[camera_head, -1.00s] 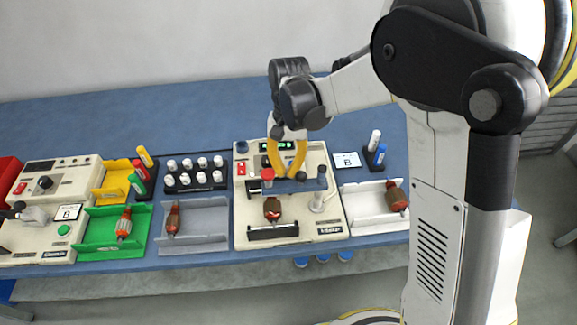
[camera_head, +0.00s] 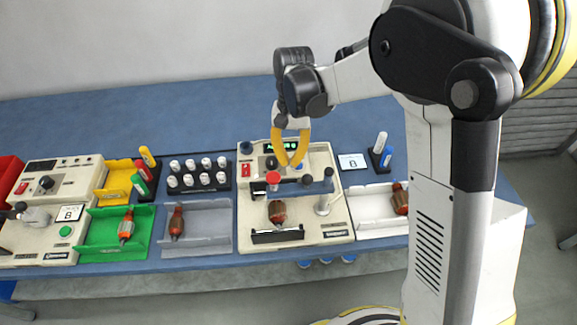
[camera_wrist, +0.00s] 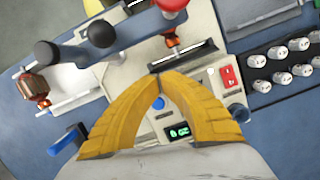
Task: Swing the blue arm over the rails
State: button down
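The blue arm (camera_head: 297,186) lies across the cream winding machine (camera_head: 324,218), with a red knob (camera_head: 272,180) at its left end and dark knobs further right. An armature (camera_head: 277,212) sits in front of it at the black rails (camera_head: 278,237). My gripper (camera_head: 291,165) is just behind and above the arm, beside the knobs, and appears apart from it. In the wrist view its yellow fingertips (camera_wrist: 158,75) meet with nothing between them. The blue arm (camera_wrist: 130,26) and its dark knobs (camera_wrist: 101,33) show beyond the fingers there.
A grey tray (camera_head: 219,213) and green tray (camera_head: 107,214) with armatures stand left; a white tray (camera_head: 366,214) stands right. A black rack (camera_head: 190,184) of white-capped items is behind the grey tray. A pen holder (camera_head: 379,158) stands at right. The rear blue table is clear.

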jog(key=p+v, duration=0.2)
jog(key=v, duration=0.7)
jog(key=shift+a+r+p, duration=0.2)
jog(key=shift+r+p, duration=0.15)
jog(key=shift+r, duration=0.05)
jog(key=shift+s, duration=0.1)
jog(key=s+d+r+t+b, duration=0.2)
jog(key=s+d+r+t, duration=0.2)
jog(key=s+d+r, duration=0.4)
jog(key=s+d+f+n+t+b, duration=0.1)
jog(key=s+d+f+t+b, duration=0.1)
jog(key=s+d+t, duration=0.4)
jog(key=s+d+f, duration=0.1)
jog(key=s+d, duration=0.2)
jog(key=shift+f+n, duration=0.3)
jog(key=shift+f, duration=0.1)
